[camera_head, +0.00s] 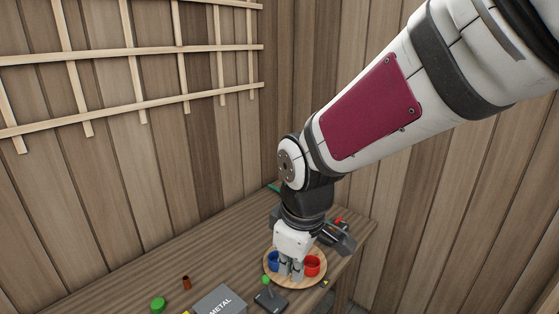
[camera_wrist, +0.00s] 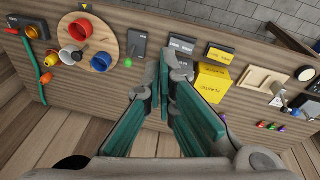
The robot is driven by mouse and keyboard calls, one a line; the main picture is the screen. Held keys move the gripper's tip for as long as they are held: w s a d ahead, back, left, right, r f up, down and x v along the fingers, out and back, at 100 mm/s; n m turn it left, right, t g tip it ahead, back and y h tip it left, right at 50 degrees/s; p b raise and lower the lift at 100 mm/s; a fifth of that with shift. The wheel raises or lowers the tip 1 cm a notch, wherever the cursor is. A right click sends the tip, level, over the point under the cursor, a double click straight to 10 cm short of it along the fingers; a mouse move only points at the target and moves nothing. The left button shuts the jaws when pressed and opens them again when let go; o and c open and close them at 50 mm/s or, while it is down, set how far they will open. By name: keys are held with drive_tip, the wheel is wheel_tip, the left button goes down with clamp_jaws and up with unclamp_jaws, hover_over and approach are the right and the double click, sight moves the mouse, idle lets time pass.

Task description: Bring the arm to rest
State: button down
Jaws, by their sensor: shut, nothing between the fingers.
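My gripper (camera_head: 291,272) points down at the end of my arm and overlaps the round wooden tray (camera_head: 268,279) in the head view. In the wrist view its teal-padded fingers (camera_wrist: 166,62) come together at the tips, shut with nothing between them. They show in front of the workbench (camera_wrist: 70,15), apart from the tray at the upper left (camera_wrist: 110,24). I cannot tell their exact height over the bench.
The tray carries a blue cup (camera_head: 273,260) and a red cup (camera_head: 312,265). Close by are a dark box with a green-knobbed lever (camera_head: 270,301), a metal bin (camera_head: 219,303) and a yellow plastic bin (camera_wrist: 212,82). Plank walls stand behind the bench; floor (camera_wrist: 40,125) lies in front.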

drive_tip(key=s+d+r+m+t, duration=0.1)
drive_tip(key=s+d+r+m, duration=0.4)
drive_tip(key=s+d+m, duration=0.1)
drive_tip(key=s+d+r+m+t, duration=0.2)
drive_tip(key=s+d+r+m, duration=0.3)
drive_tip(key=s+d, duration=0.3)
drive_tip(key=d+m, duration=0.1)
drive_tip(key=d, duration=0.1)
drive_tip(key=shift+d+r+h, duration=0.15)
drive_tip(key=shift+d+h, duration=0.25)
